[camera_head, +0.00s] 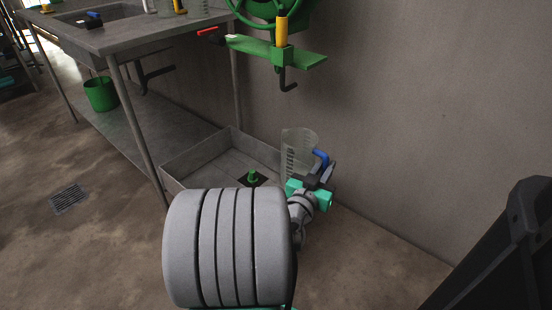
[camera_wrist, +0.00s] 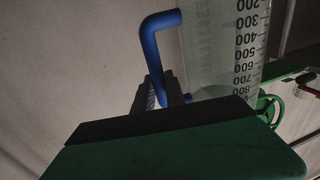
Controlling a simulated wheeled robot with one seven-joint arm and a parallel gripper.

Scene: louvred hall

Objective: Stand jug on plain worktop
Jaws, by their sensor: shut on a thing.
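The jug (camera_head: 297,155) is clear, with dark scale marks and a blue handle (camera_head: 321,160). My gripper (camera_head: 316,180) is shut on the handle. The jug is in front of the grey wall, over or beside the low floor basin; I cannot tell its exact height. In the wrist view, the jug's printed scale (camera_wrist: 246,45) and blue handle (camera_wrist: 153,50) show up close, with the dark fingers (camera_wrist: 162,92) at the handle. A grey worktop (camera_head: 150,28) with a sunken sink stands at the upper left.
A green bracket (camera_head: 300,56) with a yellow-topped hook and a green wheel juts from the wall above the jug. The floor basin (camera_head: 190,160) has raised walls and a green fitting. A green bucket (camera_head: 100,94) sits on the worktop's lower shelf. Small items stand on the worktop.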

